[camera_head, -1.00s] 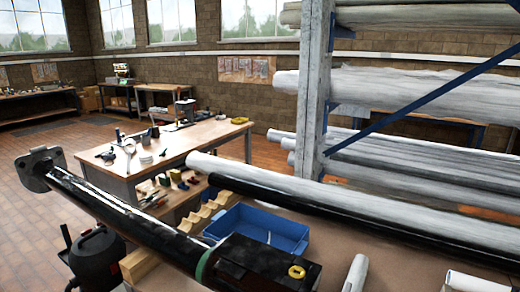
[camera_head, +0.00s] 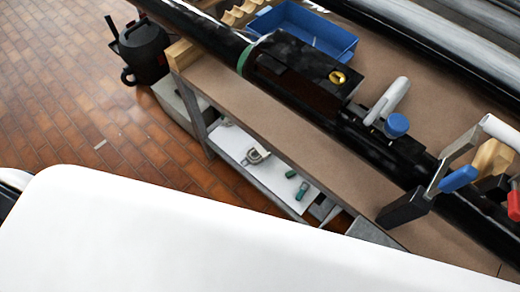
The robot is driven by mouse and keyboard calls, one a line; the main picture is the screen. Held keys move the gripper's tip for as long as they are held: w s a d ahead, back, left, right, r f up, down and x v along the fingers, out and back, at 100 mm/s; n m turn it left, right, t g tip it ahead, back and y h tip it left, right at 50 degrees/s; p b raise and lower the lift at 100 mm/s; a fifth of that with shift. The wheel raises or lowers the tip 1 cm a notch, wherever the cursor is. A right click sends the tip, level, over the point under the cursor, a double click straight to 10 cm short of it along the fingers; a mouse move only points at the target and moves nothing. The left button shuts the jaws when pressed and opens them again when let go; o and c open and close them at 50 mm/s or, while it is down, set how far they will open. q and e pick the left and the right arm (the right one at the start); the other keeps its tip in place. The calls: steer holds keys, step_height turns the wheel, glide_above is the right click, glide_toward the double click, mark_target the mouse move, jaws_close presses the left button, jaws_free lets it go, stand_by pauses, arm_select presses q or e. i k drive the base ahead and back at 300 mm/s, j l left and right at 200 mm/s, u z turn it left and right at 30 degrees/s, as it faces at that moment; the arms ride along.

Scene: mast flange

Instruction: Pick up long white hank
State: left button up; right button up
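I cannot make out a long white hank for certain. A white, rounded, roll-like piece (camera_head: 387,101) lies on the brown bench (camera_head: 270,112), leaning beside the black mast. A second white tube-like piece (camera_head: 500,131) shows at the right edge, partly cut off. The black mast (camera_head: 330,108) with a green band (camera_head: 246,60) runs diagonally along the bench. Neither of my grippers is in view.
A blue tray (camera_head: 310,32) and a yellow ring (camera_head: 338,77) are at the back. A blue-topped pot (camera_head: 396,125), a metal-framed tool with a black grip (camera_head: 405,207) and red-and-blue handled tools crowd the right. Small items lie on the lower shelf (camera_head: 265,168).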

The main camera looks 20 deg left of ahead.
mark_target(262, 155)
steer(key=j+z, duration=0.25)
steer(key=j, duration=0.3)
steer(key=j+z, duration=0.3)
steer(key=j, duration=0.2)
steer(key=k+j+z, duration=0.25)
steer(key=j, duration=0.25)
steer(key=i, duration=0.1)
